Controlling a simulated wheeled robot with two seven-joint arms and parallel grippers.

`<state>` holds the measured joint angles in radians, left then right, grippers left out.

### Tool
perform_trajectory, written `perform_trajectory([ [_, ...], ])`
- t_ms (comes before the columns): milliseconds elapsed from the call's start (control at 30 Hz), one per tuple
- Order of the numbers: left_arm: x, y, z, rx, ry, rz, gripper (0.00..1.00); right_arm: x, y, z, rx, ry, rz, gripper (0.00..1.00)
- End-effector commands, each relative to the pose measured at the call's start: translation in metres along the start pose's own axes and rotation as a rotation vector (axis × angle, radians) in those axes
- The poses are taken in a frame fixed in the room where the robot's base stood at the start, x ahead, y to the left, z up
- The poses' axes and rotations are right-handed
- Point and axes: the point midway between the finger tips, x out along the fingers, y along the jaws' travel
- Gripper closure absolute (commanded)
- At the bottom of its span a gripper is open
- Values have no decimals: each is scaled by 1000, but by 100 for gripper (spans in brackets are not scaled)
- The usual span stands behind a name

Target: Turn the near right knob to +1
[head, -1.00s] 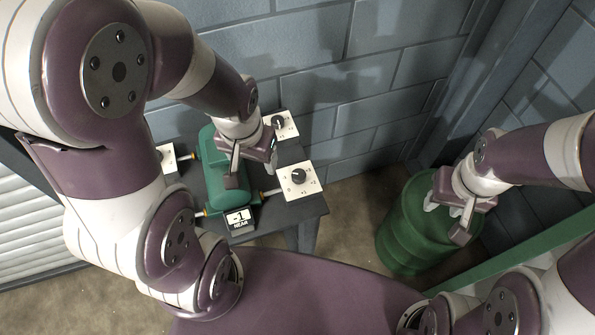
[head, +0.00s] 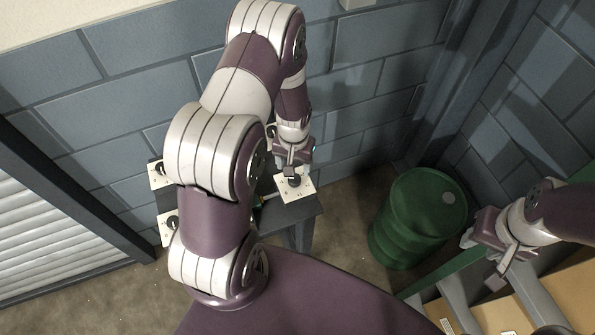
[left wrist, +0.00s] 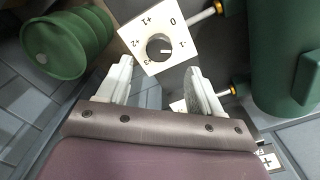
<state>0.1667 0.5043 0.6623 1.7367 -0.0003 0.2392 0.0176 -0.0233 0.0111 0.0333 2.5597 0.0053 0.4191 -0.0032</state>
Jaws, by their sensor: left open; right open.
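The near right knob (head: 295,181) is a dark round knob on a white square plate at the table's right corner. In the left wrist view the knob (left wrist: 159,48) has a light mark that appears to point towards -1. Its plate (left wrist: 175,60) shows -1, 0, +1 and +2. My left gripper (head: 293,168) is above the plate. In the left wrist view its open fingers (left wrist: 160,80) point at the plate, with the knob between their lines but apart from both. My right gripper (head: 482,260) is open and empty at the right, far from the table.
The green casing (left wrist: 285,55) stands beside the plate, joined by a rod; my left arm hides most of it in the head view. Other dial plates show at left (head: 160,175) and (head: 166,232). A sign (left wrist: 268,160) is cut off. A green barrel (head: 415,215) stands right.

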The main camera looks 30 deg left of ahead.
Motion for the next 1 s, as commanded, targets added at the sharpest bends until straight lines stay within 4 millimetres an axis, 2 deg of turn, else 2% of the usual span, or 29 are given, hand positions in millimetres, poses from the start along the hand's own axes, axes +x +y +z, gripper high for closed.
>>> perform_trajectory([
  [100,25,0,1,0,-4,0,34,-10,0,-1,0,0,0,57],
  [233,45,0,0,1,-2,0,34,-13,0,-1,0,0,0,57],
  [400,55,0,0,1,2,0,34,-14,0,-2,0,0,0,57],
  [600,56,0,0,1,1,0,34,-14,0,-1,0,0,0,57],
  [633,56,0,0,1,1,0,38,-14,0,-1,0,0,0,57],
  [800,56,0,0,1,1,0,91,-14,0,-2,0,0,0,57],
  [1000,56,0,0,-6,1,0,91,-13,0,-1,0,0,0,57],
])
